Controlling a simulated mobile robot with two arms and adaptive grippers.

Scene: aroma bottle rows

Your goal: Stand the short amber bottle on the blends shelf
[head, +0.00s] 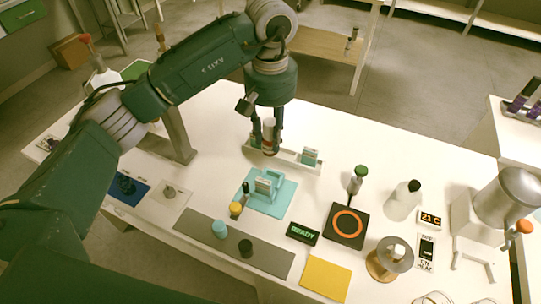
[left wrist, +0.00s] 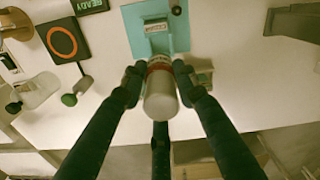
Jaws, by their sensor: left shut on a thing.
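My left gripper (head: 268,136) is shut on a small bottle (head: 268,147) above the long pale shelf rack (head: 285,155). In the left wrist view the held bottle (left wrist: 160,95) shows a pale grey end and a label with red marks. Its amber colour is not clear. The fingers of my left gripper (left wrist: 160,75) press on both sides of it. A label card (head: 309,156) stands at the right part of the rack; the left part is hidden behind the gripper. Which card names the blends shelf is too small to read. My right gripper is out of view.
A teal mat with a small card holder (head: 267,187) lies just in front, with a yellow-topped bottle (head: 235,209) and a dark bottle (head: 245,188) beside it. A hot plate (head: 346,225) and a white bottle (head: 403,200) stand to the right.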

